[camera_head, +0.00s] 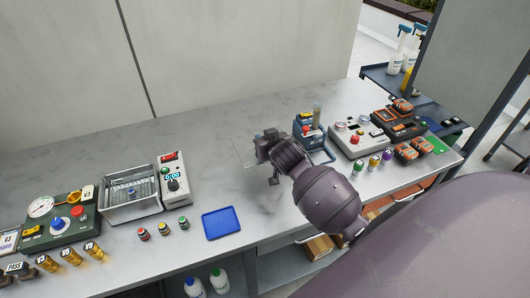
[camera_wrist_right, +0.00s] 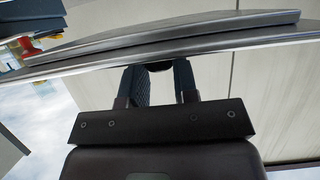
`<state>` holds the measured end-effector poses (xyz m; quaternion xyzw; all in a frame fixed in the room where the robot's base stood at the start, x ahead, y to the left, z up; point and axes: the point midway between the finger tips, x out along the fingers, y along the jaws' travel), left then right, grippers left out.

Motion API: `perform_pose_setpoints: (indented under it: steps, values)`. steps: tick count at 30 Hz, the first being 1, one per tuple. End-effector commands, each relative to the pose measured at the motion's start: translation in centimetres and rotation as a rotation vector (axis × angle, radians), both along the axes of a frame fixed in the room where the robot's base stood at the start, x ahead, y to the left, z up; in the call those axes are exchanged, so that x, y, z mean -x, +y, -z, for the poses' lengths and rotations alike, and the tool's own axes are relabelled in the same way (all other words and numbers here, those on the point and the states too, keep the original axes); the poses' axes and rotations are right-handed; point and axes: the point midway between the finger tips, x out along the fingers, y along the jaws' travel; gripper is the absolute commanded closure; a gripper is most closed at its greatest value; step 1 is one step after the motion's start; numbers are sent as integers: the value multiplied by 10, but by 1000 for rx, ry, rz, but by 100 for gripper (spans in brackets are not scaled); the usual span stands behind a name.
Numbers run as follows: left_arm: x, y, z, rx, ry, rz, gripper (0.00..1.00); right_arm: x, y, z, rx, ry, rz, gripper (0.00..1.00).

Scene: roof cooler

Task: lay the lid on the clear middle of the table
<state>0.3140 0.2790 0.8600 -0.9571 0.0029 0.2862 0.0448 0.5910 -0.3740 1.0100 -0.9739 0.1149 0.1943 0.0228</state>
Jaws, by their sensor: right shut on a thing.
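The lid shows in the head view as a thin, pale grey plate (camera_head: 245,151), mostly hidden behind my right gripper (camera_head: 264,160). In the right wrist view the lid (camera_wrist_right: 170,34) is a flat grey slab seen edge-on across the top. My right gripper (camera_wrist_right: 158,70) is shut on the lid, with a dark part of it between the fingers. The lid is over the back middle of the grey table (camera_head: 225,180); I cannot tell its exact height. My left gripper is in neither view.
A steel basin (camera_head: 117,208) and a grey meter box (camera_head: 175,178) stand to the left. A blue tray (camera_head: 220,223) lies at the front. A blue device (camera_head: 308,132) and a control box (camera_head: 357,138) stand to the right. Bare table lies between the meter box and my gripper.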

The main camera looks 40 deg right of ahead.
Motion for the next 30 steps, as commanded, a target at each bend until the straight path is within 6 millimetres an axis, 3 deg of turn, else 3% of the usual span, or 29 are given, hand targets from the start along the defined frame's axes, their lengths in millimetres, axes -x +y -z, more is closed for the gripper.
perform_pose_setpoints:
  steps: [15, 27, 28, 30]
  values:
    - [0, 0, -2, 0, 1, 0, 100, -1, 0, 50, 0, 0, 0, 100]
    - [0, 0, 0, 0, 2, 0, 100, -1, 0, 54, -1, -2, -1, 100]
    - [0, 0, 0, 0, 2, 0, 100, 0, 0, 55, -1, -1, 0, 69]
    - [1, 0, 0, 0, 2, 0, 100, 0, 0, 54, 0, -1, 0, 59]
